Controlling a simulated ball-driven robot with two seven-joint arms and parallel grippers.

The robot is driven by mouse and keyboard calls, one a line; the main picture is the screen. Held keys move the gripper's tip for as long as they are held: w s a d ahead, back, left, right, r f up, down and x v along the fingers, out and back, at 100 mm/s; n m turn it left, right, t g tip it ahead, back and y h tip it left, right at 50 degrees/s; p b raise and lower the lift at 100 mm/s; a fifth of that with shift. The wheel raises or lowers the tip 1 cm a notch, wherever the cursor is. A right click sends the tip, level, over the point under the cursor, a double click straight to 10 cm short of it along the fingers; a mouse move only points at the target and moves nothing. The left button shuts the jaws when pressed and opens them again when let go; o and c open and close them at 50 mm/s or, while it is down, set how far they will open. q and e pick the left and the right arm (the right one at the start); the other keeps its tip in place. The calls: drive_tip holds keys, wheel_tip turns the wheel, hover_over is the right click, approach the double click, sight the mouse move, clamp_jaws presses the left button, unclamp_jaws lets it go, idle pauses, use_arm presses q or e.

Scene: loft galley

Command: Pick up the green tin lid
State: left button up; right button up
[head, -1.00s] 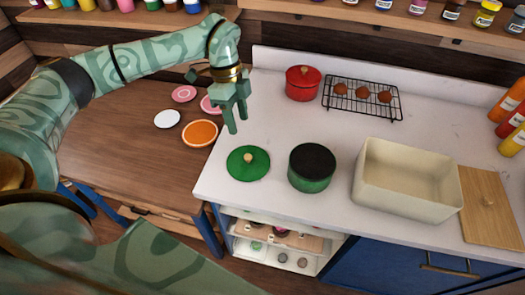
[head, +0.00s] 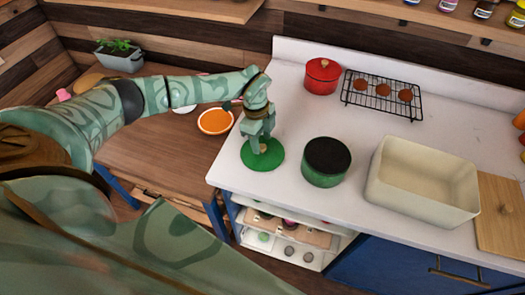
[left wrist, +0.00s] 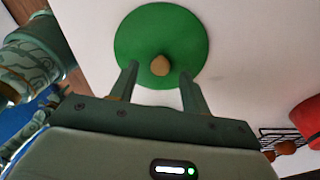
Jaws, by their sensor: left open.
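The green tin lid (head: 270,160) is a round disc with a small tan knob, lying flat on the white counter near its left end. It also shows in the left wrist view (left wrist: 142,37), with its knob (left wrist: 160,65) just beyond and between the fingertips. My left gripper (head: 260,148) is open and points down over the lid; in the wrist view its two fingers (left wrist: 158,78) stand apart on either side of the knob. Whether the fingers touch the lid cannot be told. A green tin (head: 326,162) with a dark top stands right of the lid. My right gripper is not in view.
A cream bin (head: 420,185) stands further right, beside a wooden board (head: 500,215). A red pot (head: 322,76) and a wire rack (head: 383,94) with brown balls are at the back. An orange plate (head: 215,121) lies on the wooden table to the left.

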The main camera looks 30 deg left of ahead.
use_arm(q)
drive_tip(key=shift+d+f, duration=0.1)
drive_tip(key=shift+f, duration=0.85)
clamp_jaws()
drive_tip(key=shift+r, duration=0.1)
